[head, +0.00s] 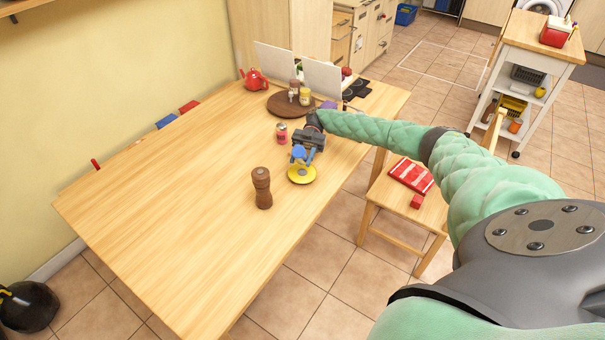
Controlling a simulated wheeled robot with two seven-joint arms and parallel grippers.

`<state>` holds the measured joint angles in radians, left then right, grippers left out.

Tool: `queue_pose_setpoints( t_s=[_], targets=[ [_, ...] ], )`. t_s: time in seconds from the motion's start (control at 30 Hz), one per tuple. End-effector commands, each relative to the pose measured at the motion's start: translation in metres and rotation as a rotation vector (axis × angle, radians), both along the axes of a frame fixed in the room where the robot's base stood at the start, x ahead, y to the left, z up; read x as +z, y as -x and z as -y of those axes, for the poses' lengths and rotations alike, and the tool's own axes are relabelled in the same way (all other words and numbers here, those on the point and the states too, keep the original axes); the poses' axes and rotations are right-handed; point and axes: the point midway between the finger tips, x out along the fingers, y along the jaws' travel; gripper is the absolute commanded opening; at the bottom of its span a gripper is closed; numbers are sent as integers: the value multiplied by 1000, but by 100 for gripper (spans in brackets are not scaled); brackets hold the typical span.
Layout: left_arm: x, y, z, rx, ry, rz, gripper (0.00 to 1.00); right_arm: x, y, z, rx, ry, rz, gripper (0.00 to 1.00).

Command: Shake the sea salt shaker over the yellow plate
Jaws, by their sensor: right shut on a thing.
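The yellow plate (302,179) lies on the wooden table near its right edge. My right gripper (303,157), with blue fingertips, is directly above the plate, pointing down. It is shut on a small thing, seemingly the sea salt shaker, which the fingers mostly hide. At this size I cannot tell the shaker's tilt or whether any salt falls. My left gripper is out of view.
A brown wooden mill (262,188) stands left of the plate. A round wooden board (287,109) with jars and a red teapot (255,79) are farther back. The table's left half is clear.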

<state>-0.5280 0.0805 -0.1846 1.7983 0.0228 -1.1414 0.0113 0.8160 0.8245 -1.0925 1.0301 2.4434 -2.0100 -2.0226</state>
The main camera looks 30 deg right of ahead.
Motion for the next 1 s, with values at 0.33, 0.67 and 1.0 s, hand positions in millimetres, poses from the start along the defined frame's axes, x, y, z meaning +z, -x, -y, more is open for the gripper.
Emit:
queue_pose_setpoints(
  t_s=[0.33,0.67,1.0],
  targets=[
    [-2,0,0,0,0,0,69,5,0,0,-1,-1,1,12],
    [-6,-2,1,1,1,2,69,35,0,0,0,0,0,12],
    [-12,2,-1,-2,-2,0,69,31,0,0,0,0,0,12]
  ],
)
